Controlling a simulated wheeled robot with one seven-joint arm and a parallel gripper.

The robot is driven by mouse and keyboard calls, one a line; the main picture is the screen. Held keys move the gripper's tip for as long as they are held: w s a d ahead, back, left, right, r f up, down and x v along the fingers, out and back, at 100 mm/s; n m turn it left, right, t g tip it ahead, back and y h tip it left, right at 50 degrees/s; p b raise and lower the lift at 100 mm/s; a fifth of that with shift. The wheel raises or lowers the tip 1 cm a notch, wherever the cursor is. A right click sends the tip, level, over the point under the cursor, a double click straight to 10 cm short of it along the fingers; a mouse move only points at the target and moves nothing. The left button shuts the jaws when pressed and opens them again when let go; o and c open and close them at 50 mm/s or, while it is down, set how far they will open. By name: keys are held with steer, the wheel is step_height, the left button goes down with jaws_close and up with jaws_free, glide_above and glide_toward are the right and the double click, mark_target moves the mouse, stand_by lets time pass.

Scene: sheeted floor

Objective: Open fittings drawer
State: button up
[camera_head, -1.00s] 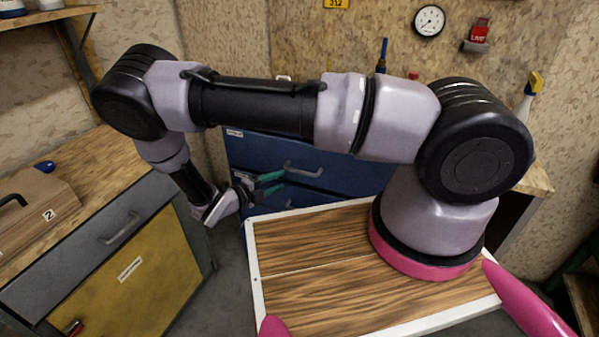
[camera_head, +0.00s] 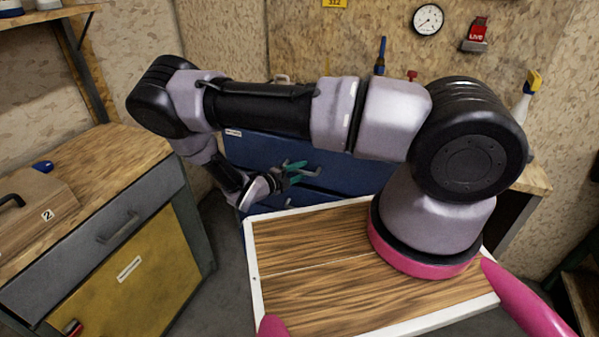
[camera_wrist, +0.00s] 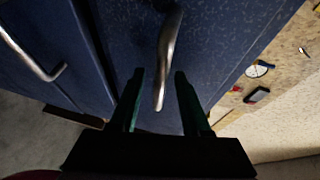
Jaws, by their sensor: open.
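A blue drawer cabinet (camera_head: 352,172) stands behind my arm, with a small white label (camera_head: 233,133) at its top left that is too small to read. Its upper drawer has a grey bar handle (camera_head: 312,171); in the wrist view this handle (camera_wrist: 168,62) lies between my two fingers, with a gap to each side. My gripper (camera_head: 300,169) is open at the handle, its green fingers (camera_wrist: 160,78) pointing at the drawer front. The lower drawer's handle (camera_wrist: 34,55) shows at the left in the wrist view. Both drawers look shut. My arm hides part of the cabinet's top.
A grey cabinet with a yellow door (camera_head: 130,280) and wooden top stands at the left, with a brown case (camera_head: 35,205) on it. A gauge (camera_head: 428,20) and a red lock (camera_head: 477,36) hang on the back wall. Grey floor shows between the cabinets.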

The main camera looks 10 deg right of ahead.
jaws_close()
stand_by(1.4)
